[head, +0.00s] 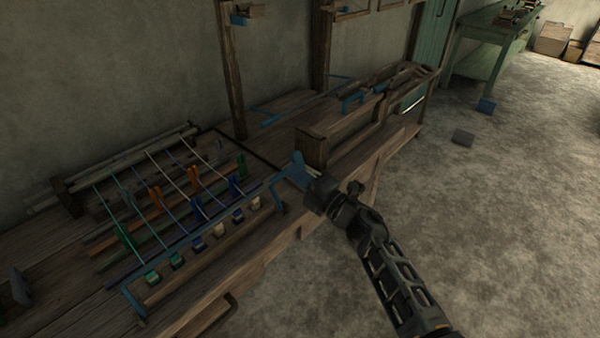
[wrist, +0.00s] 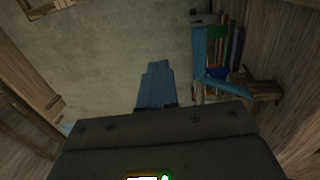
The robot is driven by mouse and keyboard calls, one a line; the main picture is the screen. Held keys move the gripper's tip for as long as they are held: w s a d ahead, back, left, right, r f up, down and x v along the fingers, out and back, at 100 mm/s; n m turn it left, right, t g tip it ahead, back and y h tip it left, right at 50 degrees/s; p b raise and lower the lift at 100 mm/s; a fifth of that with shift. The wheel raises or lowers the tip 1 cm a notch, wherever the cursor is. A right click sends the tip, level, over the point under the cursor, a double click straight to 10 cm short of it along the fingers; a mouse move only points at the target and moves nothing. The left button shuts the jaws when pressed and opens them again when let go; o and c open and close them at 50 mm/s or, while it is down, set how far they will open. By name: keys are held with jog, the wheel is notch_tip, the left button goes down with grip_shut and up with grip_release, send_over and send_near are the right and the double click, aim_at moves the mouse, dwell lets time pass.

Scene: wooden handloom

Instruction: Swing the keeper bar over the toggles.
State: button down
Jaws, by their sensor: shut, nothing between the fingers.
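The keeper bar (head: 212,228) is a long, thin blue bar with bent ends, set across the near side of the loom. In the head view it runs just above the row of small coloured toggles (head: 219,229). Whether it lies over their tops or beside them I cannot tell. My gripper (head: 298,166) has its blue fingers closed and empty, close to the bar's right end. Contact between them is unclear. In the wrist view the closed fingers (wrist: 156,84) point away, with the blue bar (wrist: 199,52) to their right, apart from them.
Colored cords (head: 160,215) with several upright pegs stretch behind the bar. A wooden box (head: 312,148) and a wooden post (head: 233,85) stand behind my gripper.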

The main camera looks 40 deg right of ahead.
jog(key=s+r, duration=0.5)
jog(key=s, duration=0.3)
jog(key=shift+s+d+r, duration=0.2)
jog(key=shift+s+r, duration=0.05)
jog(key=shift+r, duration=0.15)
